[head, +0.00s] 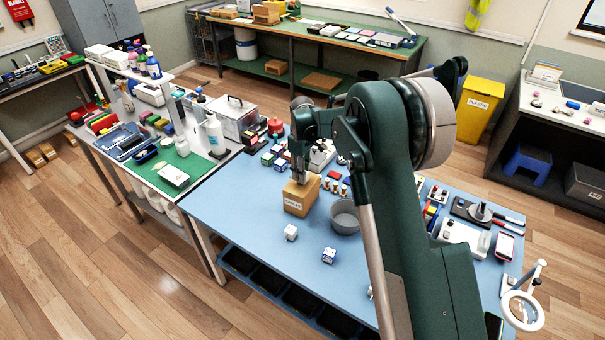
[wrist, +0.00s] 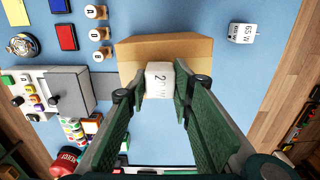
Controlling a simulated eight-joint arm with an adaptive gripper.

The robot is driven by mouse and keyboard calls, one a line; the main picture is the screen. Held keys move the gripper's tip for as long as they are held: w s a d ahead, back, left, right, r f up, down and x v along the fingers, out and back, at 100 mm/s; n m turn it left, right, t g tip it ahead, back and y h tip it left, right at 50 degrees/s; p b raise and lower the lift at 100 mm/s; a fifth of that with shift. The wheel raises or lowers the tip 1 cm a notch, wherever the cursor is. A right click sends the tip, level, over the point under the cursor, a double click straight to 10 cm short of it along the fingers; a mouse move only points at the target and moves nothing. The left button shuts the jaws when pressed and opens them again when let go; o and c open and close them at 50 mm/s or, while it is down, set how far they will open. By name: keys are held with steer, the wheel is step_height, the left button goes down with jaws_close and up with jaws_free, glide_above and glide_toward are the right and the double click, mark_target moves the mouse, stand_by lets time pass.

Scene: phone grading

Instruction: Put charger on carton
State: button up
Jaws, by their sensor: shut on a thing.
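The carton (head: 297,199) is a tan box with a label on the blue bench; its top shows in the wrist view (wrist: 190,47). My gripper (wrist: 160,82) is shut on a white charger (wrist: 159,76) marked something like "20W". The fingers grip it from both sides, and it is over the carton's near edge in the wrist view. In the head view my gripper (head: 299,178) is right at the carton's top, and the charger is hard to make out. I cannot tell whether the charger touches the carton.
A white cube marked "65W" (wrist: 242,33) lies apart on the bench. In the head view, two small cubes (head: 291,232) (head: 328,255) lie in front of the carton. A grey round bowl (head: 345,217) stands close to its right. The bench's front left is clear.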

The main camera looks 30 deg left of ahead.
steer(key=shift+f, duration=0.15)
steer(key=o, duration=0.9)
step_height(320, 180, up, 12)
steer(key=shift+r, duration=0.2)
stand_by(0.6)
stand_by(0.4)
